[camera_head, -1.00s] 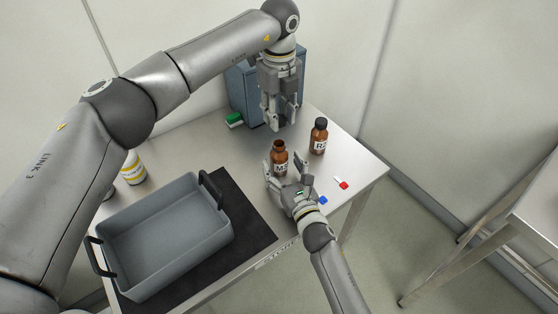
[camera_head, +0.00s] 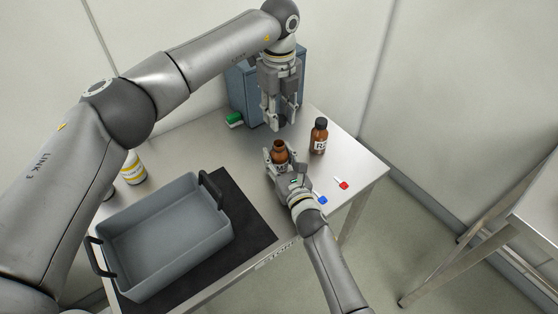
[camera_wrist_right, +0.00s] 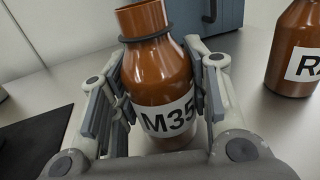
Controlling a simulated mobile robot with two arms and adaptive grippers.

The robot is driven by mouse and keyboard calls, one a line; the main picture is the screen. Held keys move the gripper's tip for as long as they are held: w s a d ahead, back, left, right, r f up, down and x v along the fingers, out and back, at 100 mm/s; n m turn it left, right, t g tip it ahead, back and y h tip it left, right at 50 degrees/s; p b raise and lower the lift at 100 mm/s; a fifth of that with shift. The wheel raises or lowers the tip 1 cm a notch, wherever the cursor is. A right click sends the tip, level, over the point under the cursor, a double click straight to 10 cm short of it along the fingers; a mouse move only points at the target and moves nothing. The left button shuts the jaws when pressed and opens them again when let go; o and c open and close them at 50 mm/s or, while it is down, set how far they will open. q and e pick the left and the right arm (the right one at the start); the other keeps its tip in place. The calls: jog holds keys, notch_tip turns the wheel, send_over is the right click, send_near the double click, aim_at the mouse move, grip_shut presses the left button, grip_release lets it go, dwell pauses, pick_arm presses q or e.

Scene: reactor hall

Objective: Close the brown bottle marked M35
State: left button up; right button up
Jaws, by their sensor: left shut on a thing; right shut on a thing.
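The brown bottle marked M35 (camera_head: 279,147) stands on the steel table with its mouth open and no cap on its neck. In the right wrist view the bottle (camera_wrist_right: 160,75) fills the space between the fingers, its label partly hidden. My right gripper (camera_head: 280,160) is shut on the bottle's body; its fingers also show in the right wrist view (camera_wrist_right: 166,95). My left gripper (camera_head: 279,125) points down above and just behind the bottle, apart from it. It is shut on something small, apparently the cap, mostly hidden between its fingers.
A second brown bottle (camera_head: 319,136), black-capped, stands right of M35. A red-tipped item (camera_head: 343,184) and a blue one (camera_head: 322,199) lie at front right. A grey tray (camera_head: 120,281) sits on a black mat (camera_head: 248,215). A blue-grey box (camera_head: 240,90) stands behind.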

jog(key=c, duration=0.7)
pick_arm(q)
send_over(279, 143)
jog(key=shift+f, duration=2.5)
pick_arm(e)
jog(key=shift+o, duration=0.2)
pick_arm(q)
jog(key=shift+f, duration=0.85)
jog(key=shift+f, duration=0.6)
pick_arm(e)
grip_shut()
